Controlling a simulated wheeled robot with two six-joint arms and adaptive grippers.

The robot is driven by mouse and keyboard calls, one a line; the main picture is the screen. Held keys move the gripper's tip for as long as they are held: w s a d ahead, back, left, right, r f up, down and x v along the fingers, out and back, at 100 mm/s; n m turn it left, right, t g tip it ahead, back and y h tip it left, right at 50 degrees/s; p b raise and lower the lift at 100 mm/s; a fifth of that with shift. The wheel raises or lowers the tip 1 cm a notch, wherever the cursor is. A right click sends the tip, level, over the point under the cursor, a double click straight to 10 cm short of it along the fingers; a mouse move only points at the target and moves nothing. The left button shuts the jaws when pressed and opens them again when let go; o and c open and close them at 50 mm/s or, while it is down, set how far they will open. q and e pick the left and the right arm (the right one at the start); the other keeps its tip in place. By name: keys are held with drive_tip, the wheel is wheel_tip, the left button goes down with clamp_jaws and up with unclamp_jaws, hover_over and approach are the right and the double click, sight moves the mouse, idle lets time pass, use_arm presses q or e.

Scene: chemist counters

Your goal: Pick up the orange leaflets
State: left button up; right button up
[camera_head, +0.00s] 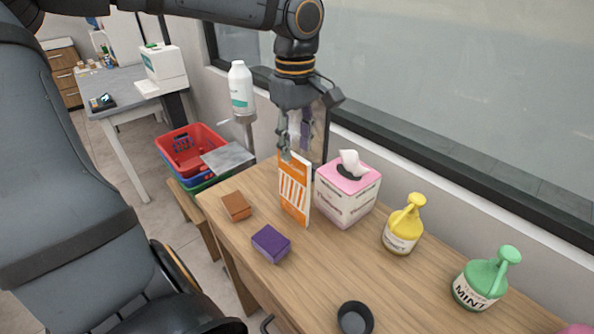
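The orange leaflets (295,192) show as an upright orange and white block on the wooden counter (400,290), just left of a pink and white tissue box (347,194). My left gripper (291,152) points down right over their top edge. One fingertip overlaps the top left corner of the leaflets in the picture. The other fingertip is not clear against the background, so I cannot tell whether the fingers are closed on the leaflets. The leaflets' lower edge appears to be at the counter surface. My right gripper is not in view.
A brown box (236,206) and a purple box (271,244) lie left of the leaflets. A yellow bottle (403,226), a green bottle (482,284) and a dark cup (355,318) stand to the right. A window wall runs behind. Red baskets (187,147) stand beyond the counter's left end.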

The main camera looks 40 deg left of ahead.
sight(295, 155)
use_arm(q)
wheel_tip(295, 155, down, 4)
drive_tip(key=shift+a+f+b, duration=0.1)
drive_tip(key=shift+b, duration=0.2)
drive_tip(key=f, duration=0.4)
drive_tip(key=shift+w+a+f+b, duration=0.1)
drive_tip(key=shift+a+f+b, duration=0.1)
drive_tip(key=shift+a+b, duration=0.15)
drive_tip(key=shift+d+r, duration=0.1)
drive_tip(key=shift+d, duration=0.05)
drive_tip(key=shift+c, duration=0.8)
clamp_jaws()
